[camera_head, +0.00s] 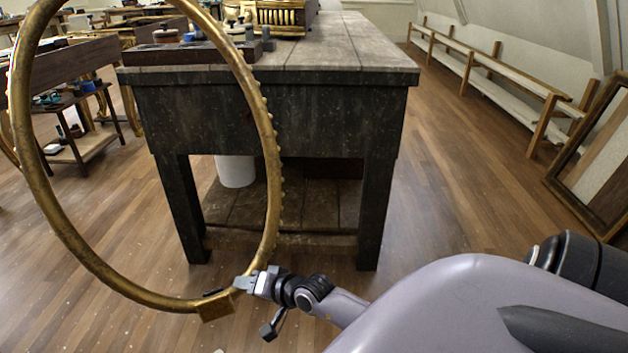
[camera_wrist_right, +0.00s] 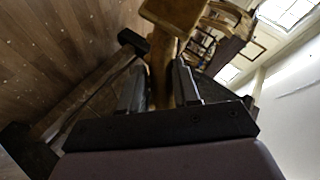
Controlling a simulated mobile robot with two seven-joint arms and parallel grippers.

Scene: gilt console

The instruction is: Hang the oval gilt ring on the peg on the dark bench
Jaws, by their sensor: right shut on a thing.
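The oval gilt ring (camera_head: 271,150) stands large and upright in the left half of the head view, with small beads along part of its right side. My right gripper (camera_head: 246,284) is shut on its lower right rim, beside a square gilt block at the bottom. In the right wrist view the ring (camera_wrist_right: 174,14) shows its block just beyond the fingers of my right gripper (camera_wrist_right: 160,88). The dark bench (camera_head: 265,118) stands behind the ring, which partly covers its left side. I cannot make out the peg for certain. My left gripper is out of view.
Small dark blocks (camera_head: 268,39), a dark wooden strip (camera_head: 175,55) and a gilt ornate piece (camera_head: 285,14) stand on the bench top. Its right part is bare. A white bucket (camera_head: 236,171) is under it. A frame (camera_head: 600,160) leans at the right.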

